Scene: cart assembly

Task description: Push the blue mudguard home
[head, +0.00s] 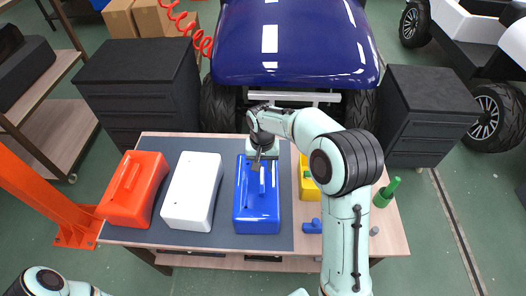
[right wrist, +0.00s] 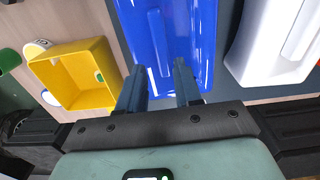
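The blue mudguard (head: 257,212), a bright blue piece with a raised ridge, lies on the dark grey mat in the head view. It also fills the top middle of the right wrist view (right wrist: 190,30). My right gripper (head: 257,164) is over its far end. In the right wrist view my right gripper (right wrist: 162,75) has its two fingers apart, with the ridge between them and nothing visibly clamped. I cannot tell whether the fingers touch the mudguard. The dark blue cart body (head: 295,45) stands behind the table. My left gripper is not in view.
A white piece (head: 192,192) and a red piece (head: 133,190) lie left of the mudguard on the mat (head: 230,242). A yellow bin (right wrist: 72,75), a small blue part (head: 312,227) and a green item (head: 386,192) are to the right. Dark cabinets (head: 140,85) flank the cart.

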